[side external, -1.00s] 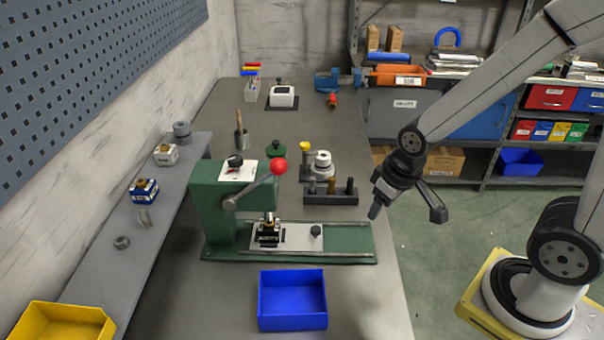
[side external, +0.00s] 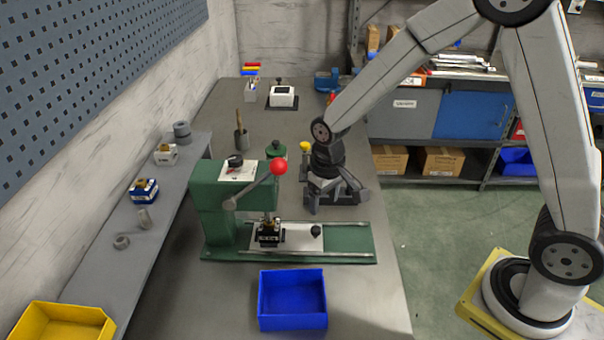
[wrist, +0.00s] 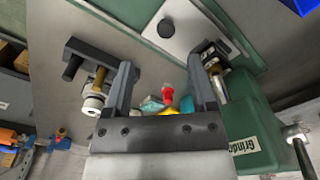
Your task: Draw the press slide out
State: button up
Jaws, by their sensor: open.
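The green press (side external: 215,205) stands on the bench with its lever's red ball (side external: 279,167) raised. Its pale slide plate (side external: 290,238) lies between two rails on the green base, with a black knob (side external: 316,231) at its right part. A small black and gold piece (side external: 269,232) sits on the plate's left part, under the press head. My gripper (side external: 326,208) points down just behind the knob and above it, apart from it. In the wrist view, the open, empty fingers (wrist: 160,62) frame bench, and the knob (wrist: 166,28) and slide plate (wrist: 196,18) lie beyond their tips.
A dark peg block (wrist: 92,52) is beside my left finger in the wrist view; my gripper mostly hides it in the side view. An empty blue bin (side external: 292,300) stands in front of the press. Bench right of the base is clear.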

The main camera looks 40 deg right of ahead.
aim_at(316, 228)
jog(key=shift+w+a+f, duration=0.4)
jog(key=shift+w+f, duration=0.1)
jog(key=shift+w, duration=0.2)
jog(key=shift+f, duration=0.1)
jog(key=shift+f, duration=3.8)
grip_shut()
